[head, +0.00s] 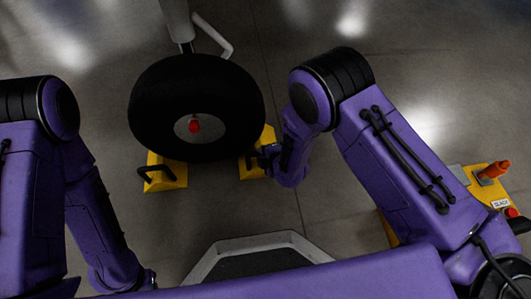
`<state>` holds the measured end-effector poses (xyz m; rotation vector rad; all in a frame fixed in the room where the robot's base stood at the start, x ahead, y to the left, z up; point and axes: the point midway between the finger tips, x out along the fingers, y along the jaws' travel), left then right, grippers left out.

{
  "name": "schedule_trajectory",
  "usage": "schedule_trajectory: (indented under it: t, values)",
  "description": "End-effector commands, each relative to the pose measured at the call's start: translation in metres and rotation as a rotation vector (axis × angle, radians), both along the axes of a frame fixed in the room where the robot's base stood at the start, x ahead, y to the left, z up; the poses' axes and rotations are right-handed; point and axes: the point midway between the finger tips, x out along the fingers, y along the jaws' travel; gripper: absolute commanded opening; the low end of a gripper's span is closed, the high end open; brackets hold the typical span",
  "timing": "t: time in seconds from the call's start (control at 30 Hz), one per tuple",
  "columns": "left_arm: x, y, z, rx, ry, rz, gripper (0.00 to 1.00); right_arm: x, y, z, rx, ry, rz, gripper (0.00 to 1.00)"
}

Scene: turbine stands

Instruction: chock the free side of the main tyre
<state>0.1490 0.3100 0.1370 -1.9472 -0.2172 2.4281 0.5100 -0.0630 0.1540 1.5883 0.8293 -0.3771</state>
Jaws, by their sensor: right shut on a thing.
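The main tyre (157,112) is a large black wheel with a grey hub and a red centre, standing on the floor below a grey strut. A yellow chock (176,181) with a black handle sits at the tyre's lower left. A second yellow chock (255,172) is at the tyre's lower right, close to the tread; I cannot tell whether it touches. My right gripper (266,158) is shut on this second chock, at its handle side. My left gripper (147,281) hangs low at the bottom left, away from both chocks; its fingers are not clear.
A grey-framed dark platform edge (262,242) shows at bottom centre. The grey floor between the tyre and it is clear.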

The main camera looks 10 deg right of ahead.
Motion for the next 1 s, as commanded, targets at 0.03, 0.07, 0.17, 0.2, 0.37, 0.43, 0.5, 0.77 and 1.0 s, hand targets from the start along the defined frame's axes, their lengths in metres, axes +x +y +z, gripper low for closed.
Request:
schedule_trajectory:
  t: [0.03, 0.07, 0.17, 0.2, 0.37, 0.43, 0.5, 0.77, 1.0]
  values:
    - [-0.0001, -0.0002, 0.0004, -0.001, 0.001, 0.000, 0.43, 0.0009, 0.0023, 0.0012, 0.002, -0.004, 0.001, 0.00]
    - [-0.0002, -0.0002, 0.0005, -0.001, 0.001, 0.000, 0.43, 0.0009, 0.0028, 0.0012, 0.002, -0.005, 0.001, 0.00]
    - [-0.0002, -0.0003, 0.0004, -0.001, 0.001, 0.000, 0.43, 0.0010, 0.0027, 0.0012, 0.002, -0.005, 0.000, 0.00]
    - [-0.0002, -0.0003, 0.0004, -0.001, 0.001, 0.000, 0.43, 0.0010, 0.0027, 0.0012, 0.002, -0.005, 0.000, 0.00]
    - [-0.0003, -0.0003, 0.0004, -0.001, 0.001, 0.000, 0.43, 0.0010, 0.0024, 0.0010, 0.002, -0.005, 0.000, 0.50]
    - [-0.0003, -0.0003, 0.0004, -0.001, 0.001, 0.000, 0.43, 0.0008, 0.0023, 0.0008, 0.002, -0.004, 0.000, 0.50]
    - [-0.0003, -0.0003, 0.0004, -0.001, 0.001, 0.000, 0.43, 0.0006, 0.0023, 0.0006, 0.001, -0.004, -0.001, 0.50]
    - [-0.0003, -0.0001, 0.0001, -0.001, 0.001, 0.000, 0.43, -0.0005, 0.0022, -0.0005, -0.001, 0.000, 0.001, 0.84]
    - [-0.0007, -0.0024, 0.0050, -0.003, 0.001, 0.009, 0.43, -0.0025, 0.0011, 0.0041, 0.000, -0.001, 0.000, 0.84]
